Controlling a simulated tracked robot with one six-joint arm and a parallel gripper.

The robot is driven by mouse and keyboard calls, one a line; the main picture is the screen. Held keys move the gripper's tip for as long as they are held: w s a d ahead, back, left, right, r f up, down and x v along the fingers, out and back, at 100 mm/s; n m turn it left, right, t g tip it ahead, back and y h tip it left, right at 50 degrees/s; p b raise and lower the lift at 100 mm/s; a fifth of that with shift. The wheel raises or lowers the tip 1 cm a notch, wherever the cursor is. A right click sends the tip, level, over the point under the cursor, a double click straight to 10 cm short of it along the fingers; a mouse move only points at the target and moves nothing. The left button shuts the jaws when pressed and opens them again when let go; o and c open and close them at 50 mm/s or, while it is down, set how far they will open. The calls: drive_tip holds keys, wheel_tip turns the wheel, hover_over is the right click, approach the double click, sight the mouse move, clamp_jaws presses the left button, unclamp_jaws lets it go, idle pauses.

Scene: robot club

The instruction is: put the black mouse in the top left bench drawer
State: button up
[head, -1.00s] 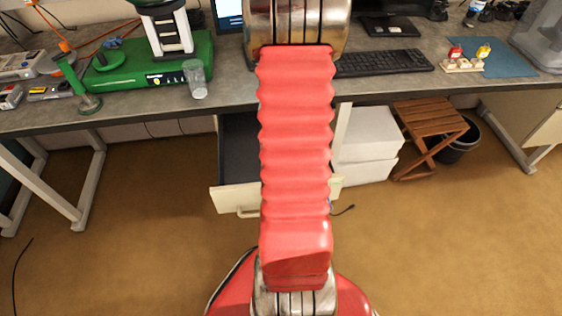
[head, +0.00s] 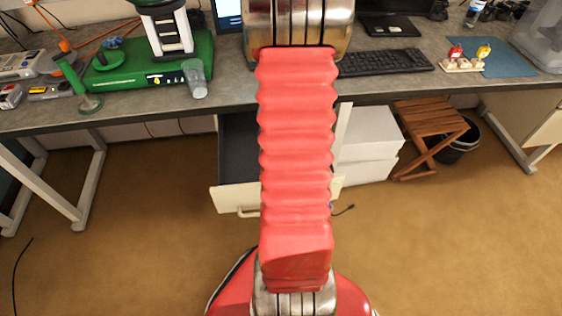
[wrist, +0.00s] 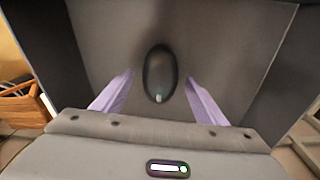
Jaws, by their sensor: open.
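The black mouse (wrist: 159,74) lies on a grey surface between dark walls in the wrist view, which looks like the inside of the open drawer. My gripper (wrist: 157,82) is open, with a pale purple finger on each side of the mouse and a visible gap to each. The open bench drawer (head: 237,147) shows in the head view below the bench top, with a dark inside and a white front (head: 232,199). My red arm covers its right part. My gripper and the mouse are hidden in the head view.
The bench top (head: 230,94) carries a green machine (head: 150,66), a clear cup (head: 195,79) and a keyboard (head: 385,62). White boxes (head: 368,140), a wooden stool (head: 428,120) and a black bin (head: 460,143) stand right of the drawer. The floor in front is mostly clear.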

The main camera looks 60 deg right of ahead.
wheel_tip(320, 180, up, 11)
drive_tip(key=a, duration=0.1)
drive_tip(key=shift+s+f, duration=0.15)
drive_tip(key=shift+s, duration=0.2)
idle(0.8)
drive_tip(key=shift+a, duration=0.1)
drive_tip(key=w+a+r+n+t, duration=0.1)
drive_tip(key=w+a+r+n, duration=0.1)
drive_tip(key=w+a+r, duration=0.3)
drive_tip(key=a+r+n+t, duration=0.1)
drive_tip(key=a+r+n, duration=0.15)
drive_tip(key=a, duration=0.45)
drive_tip(key=w+a+r+n, duration=0.1)
drive_tip(key=w+a+r, duration=0.25)
drive_tip(key=a, duration=0.25)
drive_tip(key=s+a+r+n+t, duration=0.1)
drive_tip(key=s+a+r+n, duration=0.1)
drive_tip(key=a, duration=0.6)
drive_tip(key=s+a+r+n+t+y, duration=0.1)
drive_tip(key=s+a+r+n, duration=0.2)
drive_tip(key=a, duration=0.6)
wheel_tip(320, 180, up, 2)
drive_tip(key=shift+s+r+n+t, duration=0.25)
drive_tip(key=shift+s+n+t, duration=0.05)
drive_tip(key=shift+n+t, duration=0.1)
